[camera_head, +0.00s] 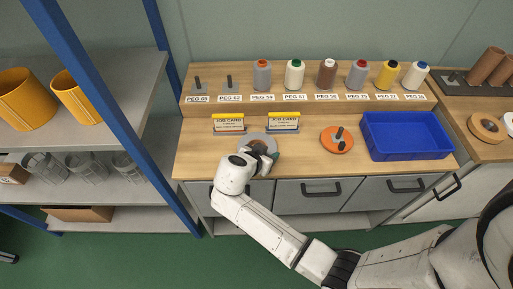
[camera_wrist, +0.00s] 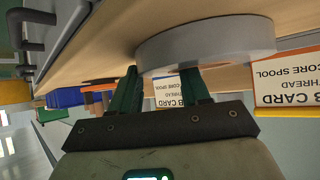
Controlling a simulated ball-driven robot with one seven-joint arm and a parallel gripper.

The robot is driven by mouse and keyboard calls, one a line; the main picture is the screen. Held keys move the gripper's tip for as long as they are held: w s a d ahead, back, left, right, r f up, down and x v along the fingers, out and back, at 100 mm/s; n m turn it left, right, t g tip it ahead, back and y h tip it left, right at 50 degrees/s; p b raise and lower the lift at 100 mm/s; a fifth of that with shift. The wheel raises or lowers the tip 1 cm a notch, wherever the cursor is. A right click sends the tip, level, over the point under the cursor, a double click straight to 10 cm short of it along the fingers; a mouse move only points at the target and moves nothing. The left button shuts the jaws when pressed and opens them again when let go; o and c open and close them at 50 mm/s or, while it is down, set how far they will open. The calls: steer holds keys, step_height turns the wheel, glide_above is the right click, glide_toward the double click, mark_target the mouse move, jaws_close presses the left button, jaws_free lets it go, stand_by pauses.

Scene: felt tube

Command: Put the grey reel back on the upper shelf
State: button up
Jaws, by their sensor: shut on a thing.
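In the wrist view the grey reel (camera_wrist: 205,40) is a thick pale disc beyond the fingers. My gripper (camera_wrist: 163,76) is shut on it, with its two dark green fingers apart. The exact contact is partly hidden. The upper shelf (camera_head: 240,106) is the raised wooden step behind, with two bare pegs at PEG 65 and PEG 62.
Several thread spools (camera_head: 294,74) fill the other labelled pegs. Two job cards (camera_head: 284,122) stand between the reel and the step. An orange disc with dark posts (camera_head: 337,139) and a blue tray (camera_head: 366,120) are to the right. A blue rack post (camera_head: 152,120) stands left.

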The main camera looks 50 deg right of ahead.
jaws_close()
